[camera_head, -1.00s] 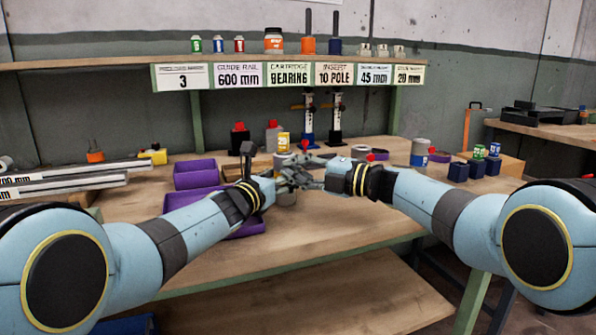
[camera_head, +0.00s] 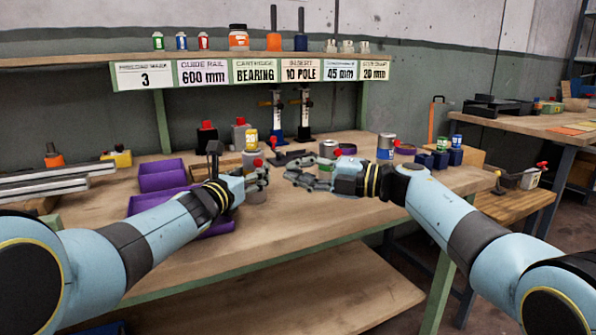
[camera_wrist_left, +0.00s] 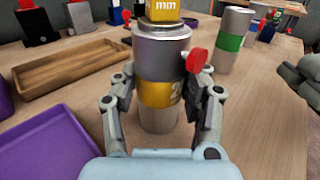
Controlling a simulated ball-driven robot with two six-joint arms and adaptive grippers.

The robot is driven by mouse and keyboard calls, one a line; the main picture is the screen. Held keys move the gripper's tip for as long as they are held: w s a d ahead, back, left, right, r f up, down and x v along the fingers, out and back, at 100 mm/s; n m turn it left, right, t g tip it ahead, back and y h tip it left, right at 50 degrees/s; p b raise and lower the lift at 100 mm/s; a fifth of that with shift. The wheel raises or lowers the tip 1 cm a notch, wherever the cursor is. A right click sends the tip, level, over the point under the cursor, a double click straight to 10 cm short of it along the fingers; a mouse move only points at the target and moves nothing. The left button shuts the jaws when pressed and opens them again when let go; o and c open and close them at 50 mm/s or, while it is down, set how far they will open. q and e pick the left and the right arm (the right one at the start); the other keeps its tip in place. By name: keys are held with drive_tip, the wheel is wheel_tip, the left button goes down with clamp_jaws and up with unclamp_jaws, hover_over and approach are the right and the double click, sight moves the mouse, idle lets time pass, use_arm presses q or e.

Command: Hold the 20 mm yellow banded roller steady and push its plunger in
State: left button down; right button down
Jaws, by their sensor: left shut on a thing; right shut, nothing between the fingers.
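The yellow banded roller (camera_wrist_left: 151,112) is a grey metal cylinder with a yellow band, standing upright on the bench. My left gripper (camera_head: 258,186) is shut around it, with one finger on each side in the left wrist view (camera_wrist_left: 160,110). The plunger's red knob (camera_wrist_left: 196,60) sticks out at the roller's upper right on a short pale stem; it also shows in the head view (camera_head: 257,162). A yellow "mm" piece (camera_wrist_left: 163,10) shows directly above the roller; I cannot tell if it rests on it. My right gripper (camera_head: 292,176) is shut, empty and apart, to the right of the roller.
A green banded roller (camera_wrist_left: 233,42) stands behind and to the right. Purple trays (camera_head: 162,176) and a wooden tray (camera_wrist_left: 72,72) lie to the left. Blue blocks (camera_head: 440,158) and a blue-banded roller (camera_head: 386,146) are on the right. The bench front is clear.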

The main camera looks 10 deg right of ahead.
use_arm(q)
drive_tip(key=shift+f, duration=0.1)
drive_tip(key=c, duration=0.6)
unclamp_jaws()
drive_tip(key=shift+o, duration=0.2)
